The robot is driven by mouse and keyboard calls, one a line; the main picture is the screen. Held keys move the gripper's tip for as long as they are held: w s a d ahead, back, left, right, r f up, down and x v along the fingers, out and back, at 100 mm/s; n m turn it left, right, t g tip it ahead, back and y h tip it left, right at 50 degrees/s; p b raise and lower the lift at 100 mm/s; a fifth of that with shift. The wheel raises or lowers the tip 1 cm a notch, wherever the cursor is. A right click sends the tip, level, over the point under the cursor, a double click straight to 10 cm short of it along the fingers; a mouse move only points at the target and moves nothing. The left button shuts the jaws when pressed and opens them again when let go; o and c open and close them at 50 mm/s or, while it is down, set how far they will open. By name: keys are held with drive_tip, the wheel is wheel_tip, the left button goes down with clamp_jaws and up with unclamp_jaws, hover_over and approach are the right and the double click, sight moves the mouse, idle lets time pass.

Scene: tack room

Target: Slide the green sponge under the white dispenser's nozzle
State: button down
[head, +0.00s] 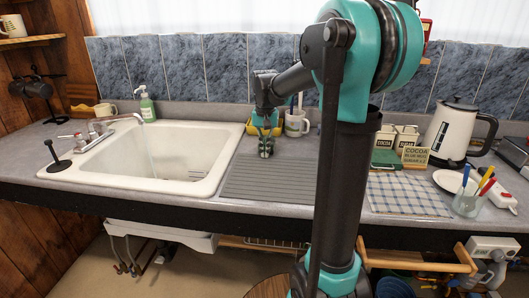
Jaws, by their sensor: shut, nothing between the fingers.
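My gripper (265,153) is shut and empty, pointing down over the counter just behind the ribbed drainboard, right of the sink. A dark green flat block (384,158) lies to the right, in front of the canisters; I cannot tell whether it is the green sponge. A small pale green bottle with a white pump (147,107) stands behind the sink. A white jug-shaped vessel with a black lid and handle (451,130) stands at the right; I cannot tell which is the white dispenser. No nozzle is clearly visible on the white vessel.
The white sink (200,186) is left of the grey drainboard (270,182). A checked cloth (405,193), white plate (450,182) and glass of pens (467,204) are at the right.

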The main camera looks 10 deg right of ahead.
sight(273, 140)
drive_tip(key=shift+w, duration=0.1)
drive_tip(key=w, duration=0.2)
drive_tip(key=w+d, duration=0.1)
drive_tip(key=w, duration=0.1)
drive_tip(key=w+d, duration=0.1)
drive_tip(key=w, duration=0.1)
drive_tip(key=shift+w, duration=0.1)
idle(0.4)
